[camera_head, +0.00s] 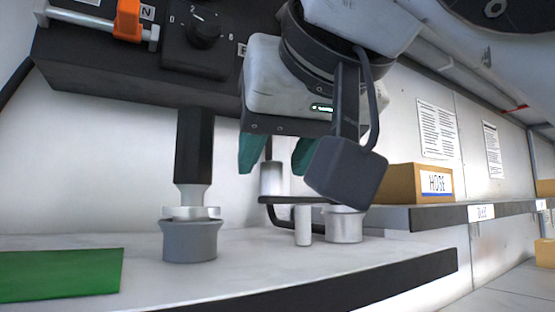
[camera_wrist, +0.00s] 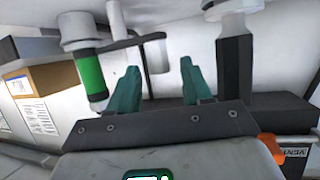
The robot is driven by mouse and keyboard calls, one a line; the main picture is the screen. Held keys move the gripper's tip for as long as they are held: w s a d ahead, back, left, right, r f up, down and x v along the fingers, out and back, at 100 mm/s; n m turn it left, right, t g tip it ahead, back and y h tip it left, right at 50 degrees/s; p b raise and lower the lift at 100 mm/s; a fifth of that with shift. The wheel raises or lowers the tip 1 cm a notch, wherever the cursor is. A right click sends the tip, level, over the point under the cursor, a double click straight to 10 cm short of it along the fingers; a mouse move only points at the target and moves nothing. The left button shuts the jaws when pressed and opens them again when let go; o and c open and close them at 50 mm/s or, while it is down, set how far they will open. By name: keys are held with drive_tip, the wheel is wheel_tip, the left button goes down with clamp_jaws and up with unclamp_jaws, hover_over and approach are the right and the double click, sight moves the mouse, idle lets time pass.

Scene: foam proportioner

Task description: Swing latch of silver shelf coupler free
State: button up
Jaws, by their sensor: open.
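The silver coupler (camera_head: 345,225) stands on the pale shelf, its upper part hidden behind my wrist in the head view. In the wrist view, which looks inverted, the coupler (camera_wrist: 75,30) carries a green-banded column (camera_wrist: 88,72). Its dark latch bar (camera_head: 292,200) sticks out to the left, and a silver knob (camera_head: 271,180) rises from the bar's far end. My gripper (camera_head: 277,160) is open above the latch, teal fingers pointing down. In the wrist view the knob (camera_wrist: 157,57) shows between the spread fingertips (camera_wrist: 160,67), with gaps on both sides. I cannot tell its depth between them.
A grey coupler with a black post (camera_head: 189,240) stands left of the latch. A white peg (camera_head: 303,225) stands under the bar. A dark control panel (camera_head: 120,60) overhangs the left. A cardboard box (camera_head: 405,183) is at right. A green sheet (camera_head: 60,275) lies front left.

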drive_tip(key=shift+p+x, duration=0.5)
drive_tip(key=shift+x, duration=1.65)
clamp_jaws()
